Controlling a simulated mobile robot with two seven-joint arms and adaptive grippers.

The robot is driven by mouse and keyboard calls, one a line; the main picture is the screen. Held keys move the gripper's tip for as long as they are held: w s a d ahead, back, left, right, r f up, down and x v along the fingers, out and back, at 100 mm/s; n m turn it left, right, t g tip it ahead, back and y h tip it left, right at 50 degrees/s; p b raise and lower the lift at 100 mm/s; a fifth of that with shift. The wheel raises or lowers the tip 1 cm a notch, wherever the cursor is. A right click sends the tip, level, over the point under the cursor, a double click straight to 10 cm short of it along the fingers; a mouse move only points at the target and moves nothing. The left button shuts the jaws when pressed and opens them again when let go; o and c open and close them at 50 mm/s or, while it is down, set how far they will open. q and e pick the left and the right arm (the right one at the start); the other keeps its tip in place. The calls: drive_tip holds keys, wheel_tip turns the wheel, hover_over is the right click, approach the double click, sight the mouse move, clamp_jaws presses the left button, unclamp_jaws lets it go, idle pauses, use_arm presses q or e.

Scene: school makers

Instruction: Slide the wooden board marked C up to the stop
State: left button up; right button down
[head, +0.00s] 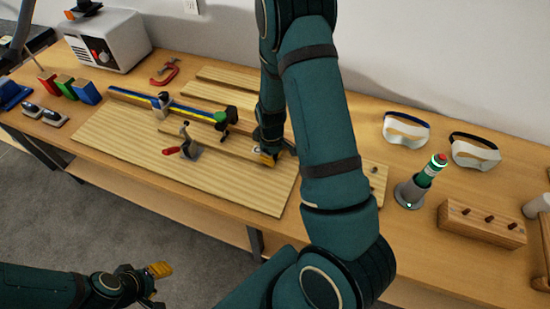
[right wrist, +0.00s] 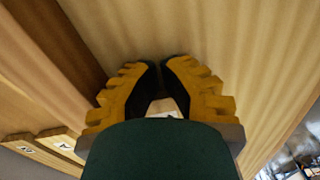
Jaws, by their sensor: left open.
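A plank (head: 232,146) lies on a pale wooden base board (head: 180,165), beside a blue and yellow rail (head: 180,110). The plank's letter cannot be read, so I cannot tell whether it is board C. A green-knobbed block (head: 224,117) sits at the rail; I cannot tell whether it is the stop. My right gripper (head: 268,157) is low at the plank's right end. In the right wrist view its fingers (right wrist: 161,67) are nearly together over pale wood, with nothing seen gripped. My left gripper (head: 160,270) is open and empty, in front of the bench.
Two boards (head: 225,93) lie behind the rail, with a red clamp (head: 164,73) to their left. A toggle clamp (head: 183,146) with a red handle stands on the base board. Goggles (head: 406,130), a green bottle (head: 431,169) in a holder and a pegged block (head: 483,221) occupy the right side.

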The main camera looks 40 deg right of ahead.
drive_tip(key=shift+w+a+r, duration=0.1)
drive_tip(key=shift+w, duration=0.45)
drive_tip(key=shift+r, duration=0.2)
wheel_tip(320, 180, up, 11)
drive_tip(key=shift+s+r, duration=0.2)
drive_tip(key=shift+s, duration=0.25)
